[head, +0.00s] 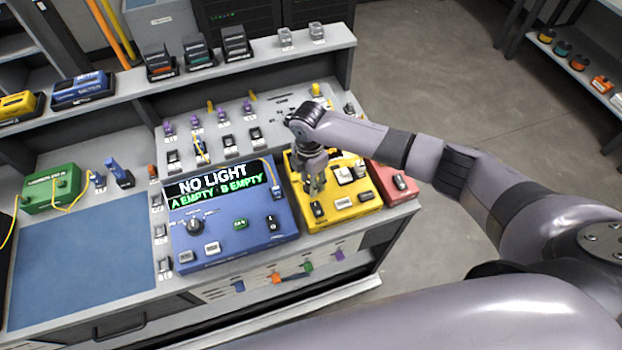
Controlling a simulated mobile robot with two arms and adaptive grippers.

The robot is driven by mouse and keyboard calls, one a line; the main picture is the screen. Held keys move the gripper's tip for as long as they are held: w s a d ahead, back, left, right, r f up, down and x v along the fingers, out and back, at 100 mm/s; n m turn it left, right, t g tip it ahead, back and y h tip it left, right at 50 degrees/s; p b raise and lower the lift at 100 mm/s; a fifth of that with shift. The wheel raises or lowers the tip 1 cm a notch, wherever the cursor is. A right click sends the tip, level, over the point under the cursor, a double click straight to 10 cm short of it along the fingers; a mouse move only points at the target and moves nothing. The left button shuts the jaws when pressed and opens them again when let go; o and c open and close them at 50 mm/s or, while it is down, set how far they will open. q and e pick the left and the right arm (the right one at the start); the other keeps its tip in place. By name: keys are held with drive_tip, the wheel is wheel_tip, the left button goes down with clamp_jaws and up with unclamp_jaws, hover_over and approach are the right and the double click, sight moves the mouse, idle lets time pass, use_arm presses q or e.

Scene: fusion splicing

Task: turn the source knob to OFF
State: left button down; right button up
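A blue box (285,230) on the bench has a screen reading "NO LIGHT" and "A EMPTY · B EMPTY". A dark round knob (194,226) with a pale mark sits on its left front; I cannot read its label or tell whether it is the source knob. My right gripper (315,188) points down over the yellow box (350,214), right of the blue box. Its fingers are small and dark, with no object clearly between them; I cannot tell how far apart they are. It hides part of the yellow box. My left gripper is not in view.
A red box (387,178) stands right of the yellow one. A green box (52,190) with a yellow cable stands at the left, behind a clear blue mat (80,255). A raised shelf (270,62) behind holds several small devices. Small labelled parts stand around the boxes.

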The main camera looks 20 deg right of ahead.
drive_tip(key=shift+o, duration=1.2)
drive_tip(key=shift+r, duration=0.15)
wheel_tip(320, 180, up, 12)
drive_tip(key=shift+w, duration=0.15)
drive_tip(key=shift+a+f, duration=0.1)
drive_tip(key=shift+f, duration=0.15)
